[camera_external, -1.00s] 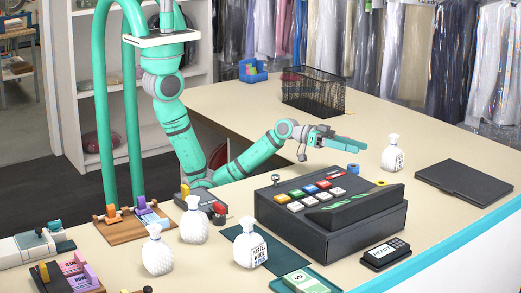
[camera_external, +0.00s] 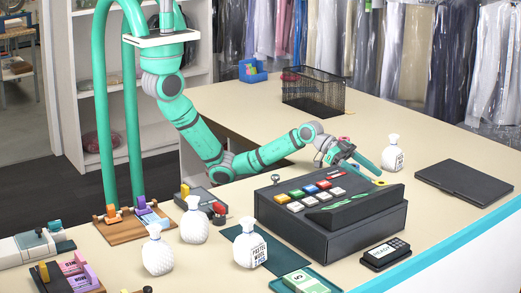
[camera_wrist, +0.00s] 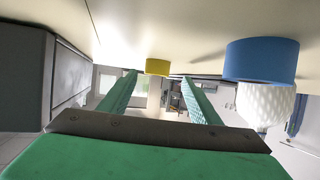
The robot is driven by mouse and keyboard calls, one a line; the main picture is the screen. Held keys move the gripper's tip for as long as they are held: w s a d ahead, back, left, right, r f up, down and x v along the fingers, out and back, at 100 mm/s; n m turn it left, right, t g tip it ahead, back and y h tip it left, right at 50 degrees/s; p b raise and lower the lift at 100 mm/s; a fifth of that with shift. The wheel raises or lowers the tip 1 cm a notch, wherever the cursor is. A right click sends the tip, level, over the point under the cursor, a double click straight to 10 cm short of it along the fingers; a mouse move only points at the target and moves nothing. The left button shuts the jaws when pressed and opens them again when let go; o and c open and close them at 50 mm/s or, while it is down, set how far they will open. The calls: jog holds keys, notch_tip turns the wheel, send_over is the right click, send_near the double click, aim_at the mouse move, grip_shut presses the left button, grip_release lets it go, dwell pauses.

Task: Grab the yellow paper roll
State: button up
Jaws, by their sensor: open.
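The yellow paper roll (camera_wrist: 157,67) stands on the counter in the wrist view, which shows the scene upside down. It sits ahead of my gripper (camera_wrist: 158,80), between the lines of the two fingers and near their tips. In the external view only a small yellow bit of the roll (camera_external: 380,183) shows behind the cash register. My gripper (camera_external: 366,165) is there low over the counter behind the register, pointing down and right toward the roll. The fingers are apart with nothing held between them. I cannot tell the exact gap from tips to roll.
A blue roll (camera_wrist: 262,60) stands close beside the fingers, with a white textured bottle (camera_wrist: 265,103) beyond it. The cash register (camera_external: 330,210) is a bulky obstacle in front of the gripper.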

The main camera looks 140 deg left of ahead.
aim_at(378, 182)
jog(key=x, duration=0.4)
jog(key=shift+w+d+f, duration=0.1)
jog(key=shift+w+d, duration=0.05)
jog(key=shift+d, duration=0.1)
jog(key=shift+c, duration=0.6)
jog(key=c, duration=1)
